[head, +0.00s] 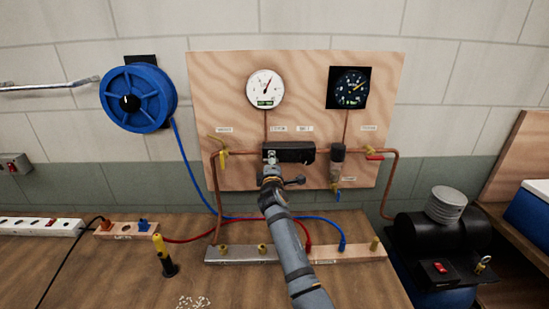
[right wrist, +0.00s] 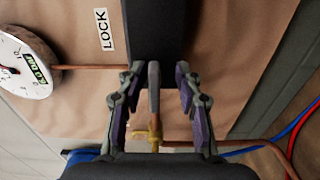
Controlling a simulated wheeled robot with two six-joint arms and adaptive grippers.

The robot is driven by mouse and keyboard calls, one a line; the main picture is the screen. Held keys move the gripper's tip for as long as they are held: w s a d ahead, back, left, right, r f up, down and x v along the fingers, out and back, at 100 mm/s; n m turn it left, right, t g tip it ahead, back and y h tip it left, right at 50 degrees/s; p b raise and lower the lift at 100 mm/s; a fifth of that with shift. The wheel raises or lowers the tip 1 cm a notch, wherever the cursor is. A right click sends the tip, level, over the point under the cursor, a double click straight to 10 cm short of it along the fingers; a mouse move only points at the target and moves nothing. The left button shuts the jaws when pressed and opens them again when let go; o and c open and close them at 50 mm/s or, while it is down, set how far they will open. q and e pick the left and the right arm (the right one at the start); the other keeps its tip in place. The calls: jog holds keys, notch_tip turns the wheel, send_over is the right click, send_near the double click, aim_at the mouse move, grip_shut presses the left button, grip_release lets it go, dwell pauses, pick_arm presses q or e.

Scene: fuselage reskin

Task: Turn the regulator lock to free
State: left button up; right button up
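The regulator (head: 290,152) is a dark block on the copper pipe of the wooden board, in the middle of the head view. In the right wrist view a dark slab (right wrist: 156,30) stands ahead, beside a label reading LOCK (right wrist: 104,29). A narrow grey lever (right wrist: 153,88) with a brass fitting (right wrist: 154,132) below it shows there. My right gripper (right wrist: 154,85) is open, with the lever between its fingers and gaps on both sides. In the head view the right gripper (head: 271,158) covers the regulator's left end. My left gripper is in neither view.
A white gauge (head: 265,88) and a black gauge (head: 349,87) sit above on the board. A yellow valve (head: 224,158) is left of the regulator and a filter bowl (head: 337,165) right. A blue hose reel (head: 138,98), a manifold strip (head: 232,254) and a compressor (head: 440,245) stand around.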

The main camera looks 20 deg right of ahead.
jog(key=shift+s+r, duration=0.1)
jog(key=shift+r, duration=0.15)
jog(key=shift+s+a+r, duration=0.1)
jog(key=shift+s+a, duration=0.1)
jog(key=shift+a, duration=0.1)
jog(key=shift+c, duration=3)
grip_shut()
jog(key=m+b, duration=0.3)
jog(key=shift+f+m, duration=0.2)
jog(key=shift+m, duration=0.1)
jog(key=m+b, duration=0.8)
jog(key=m, duration=0.1)
jog(key=shift+m, duration=0.4)
pick_arm(q)
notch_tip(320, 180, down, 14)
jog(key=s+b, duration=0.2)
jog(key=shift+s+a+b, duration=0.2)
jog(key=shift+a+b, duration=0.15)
jog(key=shift+b, duration=0.05)
pick_arm(e)
jog(key=shift+d+m, duration=0.1)
jog(key=shift+m, duration=2.1)
